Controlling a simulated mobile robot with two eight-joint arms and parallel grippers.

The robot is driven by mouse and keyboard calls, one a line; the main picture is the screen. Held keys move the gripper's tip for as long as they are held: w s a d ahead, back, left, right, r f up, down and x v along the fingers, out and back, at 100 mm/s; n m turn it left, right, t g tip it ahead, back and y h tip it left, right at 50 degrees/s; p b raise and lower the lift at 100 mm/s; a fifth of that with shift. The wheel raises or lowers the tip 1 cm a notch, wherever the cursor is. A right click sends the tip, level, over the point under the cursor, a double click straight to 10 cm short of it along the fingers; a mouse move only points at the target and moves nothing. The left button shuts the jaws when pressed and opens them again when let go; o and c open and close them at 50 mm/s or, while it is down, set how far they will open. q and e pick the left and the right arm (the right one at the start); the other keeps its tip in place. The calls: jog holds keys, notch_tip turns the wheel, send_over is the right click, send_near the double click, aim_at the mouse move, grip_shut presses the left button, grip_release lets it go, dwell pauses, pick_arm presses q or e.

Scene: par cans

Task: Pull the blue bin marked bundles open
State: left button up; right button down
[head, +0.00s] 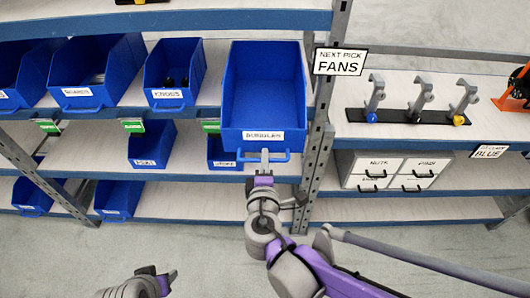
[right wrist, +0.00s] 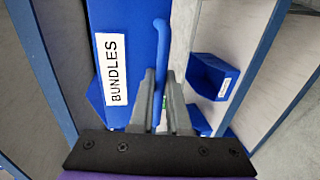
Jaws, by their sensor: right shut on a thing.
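The blue bin marked BUNDLES (head: 262,90) is on the upper shelf and sticks out in front of the other bins; the part of its inside that shows looks empty. Its front handle (head: 240,156) is a blue bar below the white label. My right gripper (head: 264,157) is shut on this handle. In the right wrist view, the bin front (right wrist: 112,25) stands beside the gripper (right wrist: 161,95), with the handle bar (right wrist: 161,45) between the two fingers. My left gripper (head: 157,278) is low at the bottom left, away from the shelves; its jaws are unclear.
Other blue bins (head: 175,72) stand left on the same shelf, with more bins (head: 152,145) below. A metal post (head: 318,130) with a NEXT PICK FANS sign (head: 340,62) is close on the right. White drawers (head: 392,170) sit further right. The floor in front is clear.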

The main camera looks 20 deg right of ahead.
jog(key=c, duration=1.2)
grip_release()
jog(key=shift+o, duration=0.2)
jog(key=p+v, duration=0.1)
jog(key=v, duration=1)
jog(key=shift+w, duration=0.15)
jog(key=s+d+f+m+g+y+p, duration=0.1)
jog(key=s+d+f+m+g+y, duration=0.1)
jog(key=m, duration=0.5)
jog(key=s+d+f+m+g+y, duration=0.2)
jog(key=s+d+f+m+g, duration=0.3)
jog(key=f, duration=0.4)
jog(key=d+m+g, duration=0.1)
jog(key=m+g, duration=0.1)
jog(key=shift+s+m+g+p, duration=0.25)
jog(key=shift+m+g+p, duration=0.05)
jog(key=shift+m+p, duration=0.1)
